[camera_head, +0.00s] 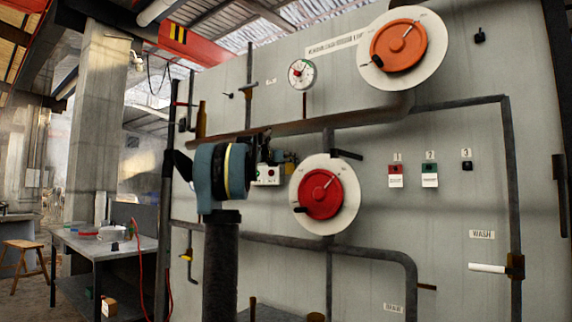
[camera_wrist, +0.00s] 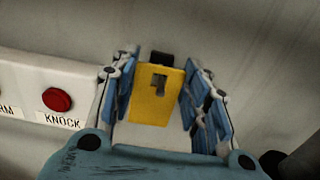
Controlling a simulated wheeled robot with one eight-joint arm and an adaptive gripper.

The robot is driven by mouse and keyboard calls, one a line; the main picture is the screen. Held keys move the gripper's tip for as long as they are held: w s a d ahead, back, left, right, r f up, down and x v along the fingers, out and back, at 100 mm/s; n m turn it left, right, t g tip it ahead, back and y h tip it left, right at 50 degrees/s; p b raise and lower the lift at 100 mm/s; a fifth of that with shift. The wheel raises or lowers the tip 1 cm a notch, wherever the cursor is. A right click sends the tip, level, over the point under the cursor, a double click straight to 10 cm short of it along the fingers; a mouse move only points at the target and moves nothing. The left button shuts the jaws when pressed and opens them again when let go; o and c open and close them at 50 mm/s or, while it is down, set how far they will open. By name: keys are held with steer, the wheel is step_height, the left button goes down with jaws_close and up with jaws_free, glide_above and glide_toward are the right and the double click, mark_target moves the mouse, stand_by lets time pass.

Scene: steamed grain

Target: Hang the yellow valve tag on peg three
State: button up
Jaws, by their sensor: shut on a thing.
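The yellow valve tag (camera_wrist: 150,103) stands between the blue fingers of my gripper (camera_wrist: 157,100) in the wrist view, and the gripper is shut on it. The tag has a dark slot near its top, and a small black piece shows just above it. I cannot tell whether that piece touches the tag. In the head view my own arm hides most of the gripper; a small yellow patch (camera_head: 290,158) shows beside it. Peg three (camera_head: 466,166) is a bare dark peg under a "3" label, at the right of the panel.
A red tag (camera_head: 395,170) hangs under label 1 and a green tag (camera_head: 429,170) under label 2. A red handwheel (camera_head: 321,194) on a white disc stands between my gripper and these pegs. A white box (camera_wrist: 30,85) with a red KNOCK button is left of the gripper.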

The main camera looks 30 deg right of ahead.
steer(key=shift+v, duration=1.85)
stand_by(0.3)
steer(key=shift+v, duration=2.9)
